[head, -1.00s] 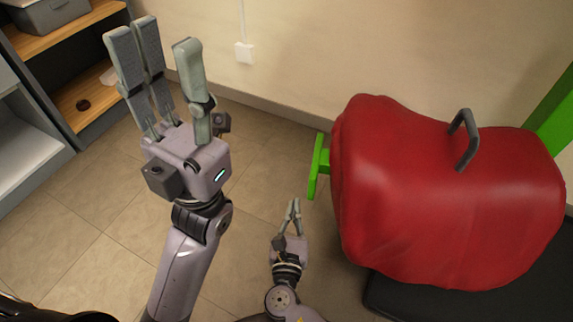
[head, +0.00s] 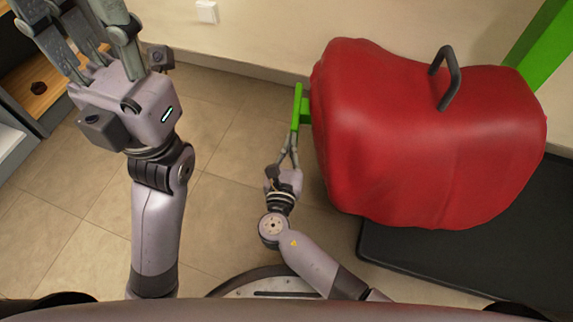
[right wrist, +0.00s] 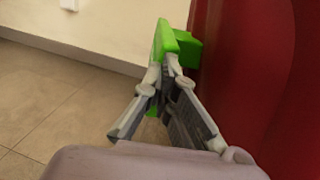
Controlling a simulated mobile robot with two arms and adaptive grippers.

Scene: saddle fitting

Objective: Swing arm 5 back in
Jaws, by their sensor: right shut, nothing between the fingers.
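A green bar (head: 297,105) sticks out from the left side of the red saddle (head: 425,145), on a short green stub. It also shows in the right wrist view (right wrist: 166,42). No number is readable on it, so I cannot confirm it is arm 5. My right gripper (head: 290,142) is shut and empty, its fingertips at the bar's lower end. In the right wrist view the fingertips (right wrist: 166,66) overlap the bar; I cannot tell whether they touch. My left gripper (head: 85,22) is raised at the upper left, fingers spread, tips partly out of view.
A dark handle (head: 446,78) stands on top of the saddle. A black mat or base (head: 450,255) lies below it. A green post (head: 540,45) rises behind at the right. Shelves (head: 30,90) stand at the left. Tiled floor (head: 220,150) is clear between the arms.

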